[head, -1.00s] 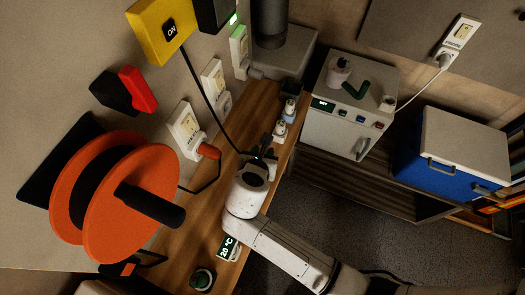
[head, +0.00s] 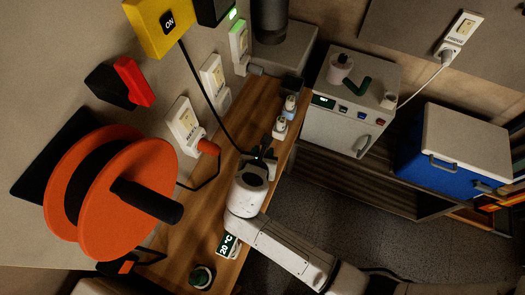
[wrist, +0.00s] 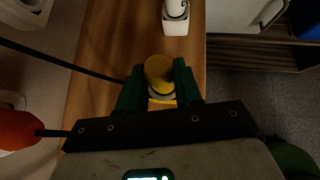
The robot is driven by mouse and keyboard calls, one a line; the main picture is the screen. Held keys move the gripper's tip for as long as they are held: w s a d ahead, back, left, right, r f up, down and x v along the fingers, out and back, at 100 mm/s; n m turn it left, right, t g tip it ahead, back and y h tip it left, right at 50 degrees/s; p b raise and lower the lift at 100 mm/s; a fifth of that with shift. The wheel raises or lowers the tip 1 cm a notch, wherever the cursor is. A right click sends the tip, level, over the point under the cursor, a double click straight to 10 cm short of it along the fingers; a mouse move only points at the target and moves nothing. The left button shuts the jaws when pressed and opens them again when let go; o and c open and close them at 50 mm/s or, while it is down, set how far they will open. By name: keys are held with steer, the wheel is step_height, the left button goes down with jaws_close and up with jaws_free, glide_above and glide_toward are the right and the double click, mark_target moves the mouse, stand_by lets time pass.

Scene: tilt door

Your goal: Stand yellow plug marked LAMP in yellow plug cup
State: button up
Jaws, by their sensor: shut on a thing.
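My gripper (wrist: 158,88) is shut on the yellow plug (wrist: 159,70), which sits between its green fingers in the wrist view. A black cable runs to it from the left. Below the plug, between the fingers, show a pale ring and a yellow patch (wrist: 163,103); I cannot tell whether they are the yellow plug cup or part of the plug, nor whether the plug stands in a cup. The LAMP mark is not readable. In the head view my gripper (head: 261,155) is over the wooden counter and hides the plug.
A white cup (wrist: 175,25) with a pale plug stands ahead on the counter (head: 203,215); another cup (head: 290,104) is behind it. The floor is open right.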

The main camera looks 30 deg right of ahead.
steer(key=shift+f, duration=0.5)
steer(key=o, duration=1.1)
steer(key=shift+o, duration=0.2)
steer(key=v, duration=1)
steer(key=shift+s+a+r+b, duration=0.2)
steer(key=shift+s+r+b, duration=0.1)
steer(key=shift+b, duration=0.15)
